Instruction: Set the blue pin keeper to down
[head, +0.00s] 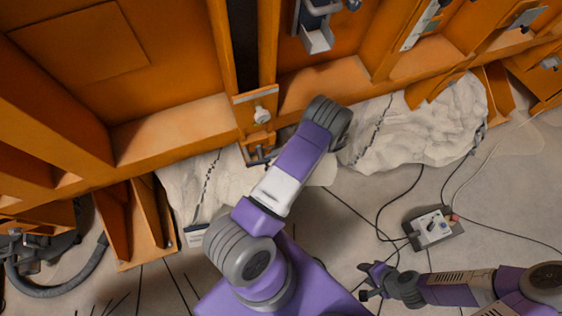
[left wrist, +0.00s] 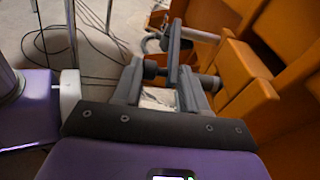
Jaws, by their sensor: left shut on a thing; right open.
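My left arm crosses the middle of the head view, and its gripper is mostly hidden beneath it. A dark jaw-like shape (head: 262,156) shows at the foot of the orange post, and I cannot tell gripper from keeper there. In the left wrist view my left gripper (left wrist: 159,88) is shut on a dark slate-blue bar, which looks like the pin keeper (left wrist: 174,52). The bar stands lengthwise in the picture, with a dark crosspiece beside it. Its exact setting is unclear. My right gripper (head: 374,281) is open and empty above the floor at lower right.
Orange frame beams (head: 170,122) fill the upper head view. A white knob (head: 261,114) sits on the post. A control box (head: 433,228) with trailing cables is on the floor. A grey bracket (head: 316,38) hangs higher up.

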